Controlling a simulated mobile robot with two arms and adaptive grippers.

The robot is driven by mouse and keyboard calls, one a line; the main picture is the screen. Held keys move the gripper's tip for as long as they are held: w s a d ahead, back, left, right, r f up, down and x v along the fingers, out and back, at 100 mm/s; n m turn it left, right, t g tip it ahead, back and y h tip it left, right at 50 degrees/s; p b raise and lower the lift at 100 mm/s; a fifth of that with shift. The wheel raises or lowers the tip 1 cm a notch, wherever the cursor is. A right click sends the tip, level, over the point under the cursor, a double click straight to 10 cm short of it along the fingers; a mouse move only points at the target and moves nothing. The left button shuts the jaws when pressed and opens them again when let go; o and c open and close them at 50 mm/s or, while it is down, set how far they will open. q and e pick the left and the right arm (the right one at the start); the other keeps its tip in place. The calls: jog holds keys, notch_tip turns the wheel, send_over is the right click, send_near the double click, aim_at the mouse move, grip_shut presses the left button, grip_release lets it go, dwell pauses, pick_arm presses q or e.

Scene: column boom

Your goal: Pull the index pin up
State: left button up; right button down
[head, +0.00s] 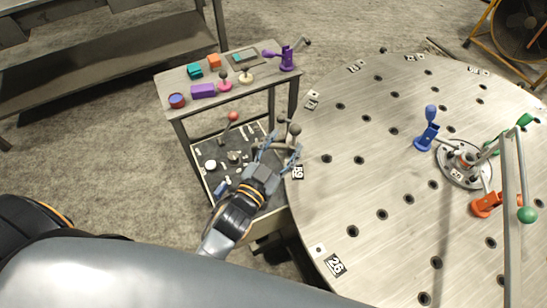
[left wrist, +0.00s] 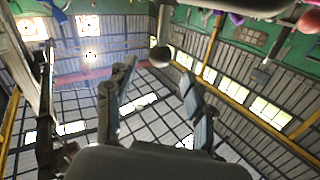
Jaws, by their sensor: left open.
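A pin with a dark ball knob (head: 294,130), which looks like the index pin, stands at the left edge of the round steel plate (head: 390,130). My left gripper (head: 280,149) reaches up to it from below in the head view, with its fingers spread. In the left wrist view a dark ball knob (left wrist: 160,56) shows just beyond and between the open fingertips (left wrist: 158,72). I cannot tell whether a finger touches it. The pin's lower part is hidden by the gripper. My right gripper is not in view.
A small cart (head: 164,89) with coloured blocks and knobs stands left of the plate. A red-knobbed lever (head: 232,116) rises from its lower shelf. A blue clamp (head: 427,130), an orange clamp (head: 486,205) and a central hub with a green-handled lever stand on the plate.

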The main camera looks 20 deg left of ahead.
pick_arm(q)
jog(key=s, duration=0.2)
jog(key=s+a, duration=0.1)
jog(key=s, duration=0.2)
jog(key=shift+s, duration=0.3)
